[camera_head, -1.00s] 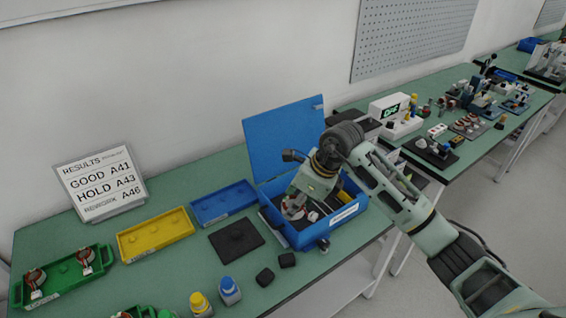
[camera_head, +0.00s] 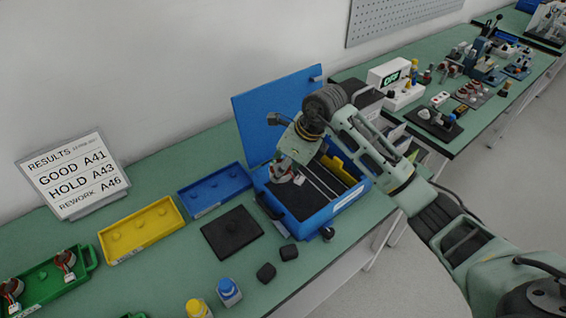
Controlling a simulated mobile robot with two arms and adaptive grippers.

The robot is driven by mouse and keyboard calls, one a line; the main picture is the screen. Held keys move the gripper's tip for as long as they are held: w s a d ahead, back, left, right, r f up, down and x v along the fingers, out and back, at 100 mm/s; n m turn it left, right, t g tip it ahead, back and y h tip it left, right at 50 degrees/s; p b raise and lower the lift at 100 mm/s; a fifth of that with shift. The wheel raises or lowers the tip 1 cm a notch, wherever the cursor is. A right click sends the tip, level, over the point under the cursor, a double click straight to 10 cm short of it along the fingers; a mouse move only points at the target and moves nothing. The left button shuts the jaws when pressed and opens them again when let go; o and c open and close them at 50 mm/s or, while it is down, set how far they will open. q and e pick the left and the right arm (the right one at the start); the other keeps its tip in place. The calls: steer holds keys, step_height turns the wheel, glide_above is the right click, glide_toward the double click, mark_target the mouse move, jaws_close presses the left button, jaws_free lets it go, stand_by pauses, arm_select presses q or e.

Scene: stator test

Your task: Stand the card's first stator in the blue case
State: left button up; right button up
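The blue case (camera_head: 338,207) stands open on the green bench, its lid (camera_head: 262,125) raised at the back. My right gripper (camera_head: 284,165) is over the case's left back part and seems shut on a red-and-white stator (camera_head: 280,172). The stator appears to hang above the dark insert (camera_head: 301,198); its label is too small to read, and the fingers are partly hidden. The results card (camera_head: 76,178) lists GOOD A41, HOLD A43 and REWORK A46. Two more stators (camera_head: 65,262) sit in the green tray (camera_head: 45,284) at the left. My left gripper is not in view.
A yellow tray (camera_head: 171,226) and a blue tray (camera_head: 240,176) stand empty left of the case. A black pad (camera_head: 232,231), two small black blocks (camera_head: 266,272) and yellow-capped and blue-capped bottles (camera_head: 228,290) are in front. Other equipment fills the bench at the right.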

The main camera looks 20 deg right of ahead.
step_height(320, 180, down, 8)
steer(key=b, duration=0.5)
steer(key=shift+r, duration=0.1)
steer(key=shift+f+b, duration=0.35)
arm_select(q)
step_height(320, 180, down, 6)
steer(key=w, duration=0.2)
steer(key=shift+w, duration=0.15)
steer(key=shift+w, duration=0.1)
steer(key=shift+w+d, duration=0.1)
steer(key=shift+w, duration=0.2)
arm_select(e)
steer(key=shift+f, duration=0.1)
arm_select(q)
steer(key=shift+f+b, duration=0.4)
steer(key=shift+b, duration=0.05)
arm_select(e)
steer(key=shift+f, duration=0.35)
